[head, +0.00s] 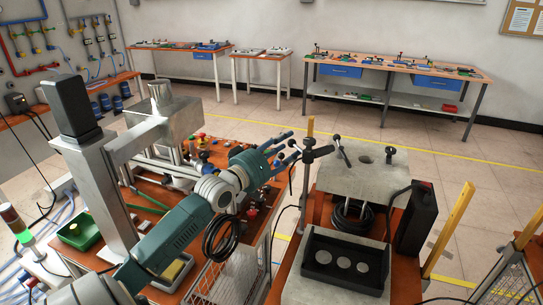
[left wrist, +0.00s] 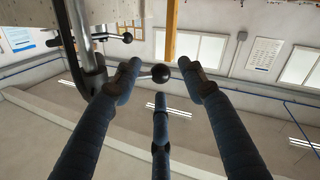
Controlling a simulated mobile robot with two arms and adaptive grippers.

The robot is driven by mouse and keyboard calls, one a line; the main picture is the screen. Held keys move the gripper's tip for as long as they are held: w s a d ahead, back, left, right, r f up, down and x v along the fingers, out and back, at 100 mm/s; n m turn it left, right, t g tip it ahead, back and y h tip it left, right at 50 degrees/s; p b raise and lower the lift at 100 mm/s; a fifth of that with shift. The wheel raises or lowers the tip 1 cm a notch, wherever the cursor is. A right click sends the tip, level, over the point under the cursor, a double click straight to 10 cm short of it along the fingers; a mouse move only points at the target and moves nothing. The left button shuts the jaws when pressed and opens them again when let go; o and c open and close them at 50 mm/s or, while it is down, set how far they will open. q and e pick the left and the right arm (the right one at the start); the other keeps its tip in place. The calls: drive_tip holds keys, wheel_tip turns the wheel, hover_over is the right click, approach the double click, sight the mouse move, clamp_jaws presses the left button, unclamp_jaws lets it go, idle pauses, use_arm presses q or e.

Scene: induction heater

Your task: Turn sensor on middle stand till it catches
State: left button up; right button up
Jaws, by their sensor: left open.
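A thin dark stand (head: 305,185) with a clamp head (head: 316,152) rises at the near left of the grey block in the head view. My left gripper (head: 287,149) is just left of this head, its blue fingers open and spread toward it. In the left wrist view, a black ball knob (left wrist: 160,73) on a short rod shows between the fingertips of my left gripper (left wrist: 160,86). I cannot tell whether a finger touches it. A metal post (left wrist: 92,40) stands left of the fingers there. I cannot make out which part is the sensor. My right gripper is not in view.
A grey block (head: 365,180) with a round hole and black-knobbed levers stands right of the gripper. A black tray (head: 318,272) holds metal discs. A black box (head: 415,218) and yellow post (head: 449,230) stand farther right. Floor beyond is open, with workbenches (head: 400,66) behind.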

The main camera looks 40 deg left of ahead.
use_arm(q)
drive_tip(key=s, duration=0.9)
drive_tip(key=shift+s+d, duration=0.15)
drive_tip(key=shift+s, duration=0.15)
drive_tip(key=shift+r, duration=0.1)
